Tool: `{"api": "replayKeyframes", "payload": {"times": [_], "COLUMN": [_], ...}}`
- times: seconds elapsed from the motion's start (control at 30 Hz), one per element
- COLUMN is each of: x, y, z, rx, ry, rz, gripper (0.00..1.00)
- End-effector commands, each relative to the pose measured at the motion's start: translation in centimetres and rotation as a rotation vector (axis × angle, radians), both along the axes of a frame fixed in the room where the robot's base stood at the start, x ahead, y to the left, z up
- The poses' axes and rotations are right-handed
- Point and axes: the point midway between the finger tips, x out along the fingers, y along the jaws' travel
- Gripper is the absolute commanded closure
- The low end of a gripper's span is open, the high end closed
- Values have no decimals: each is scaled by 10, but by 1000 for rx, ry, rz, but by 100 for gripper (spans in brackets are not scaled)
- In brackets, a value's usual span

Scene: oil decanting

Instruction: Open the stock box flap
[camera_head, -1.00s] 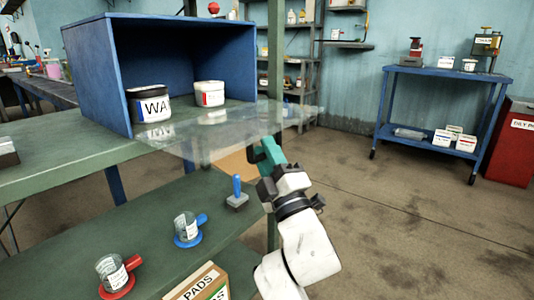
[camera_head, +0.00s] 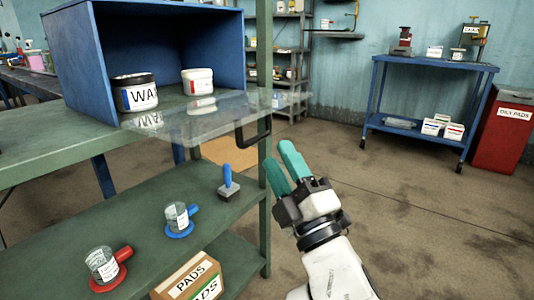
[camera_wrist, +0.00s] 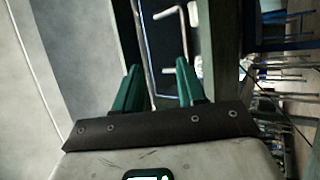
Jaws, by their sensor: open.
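The blue stock box (camera_head: 168,40) stands on the green shelf unit's top, its front uncovered. Its clear flap (camera_head: 205,118) lies roughly level, sticking out from the box's lower front edge. A dark handle (camera_head: 254,136) is at the flap's right end. Inside the box are a dark-lidded jar marked "WA" (camera_head: 136,95) and a white tub (camera_head: 197,83). My gripper (camera_head: 279,156), with teal fingers, is open and empty, just right of the handle and apart from it. In the wrist view the fingers (camera_wrist: 157,68) stand apart with nothing clamped between them.
A green post (camera_head: 264,190) stands between my gripper and the lower shelf. The floor to the right is clear up to a blue cart (camera_head: 430,65) and red bin (camera_head: 503,130).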

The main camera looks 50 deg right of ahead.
Motion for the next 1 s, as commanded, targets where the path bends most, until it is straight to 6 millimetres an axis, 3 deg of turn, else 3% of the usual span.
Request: {"api": "replayKeyframes", "payload": {"times": [0.1,0.3,1.0], "x": [-16,-27,-28], "y": [7,13,13], "z": [-1,0,0], "rx": [0,1,1], "ry": [1,1,0], "rz": [-1,-1,-1], "gripper": [60,60,60]}}
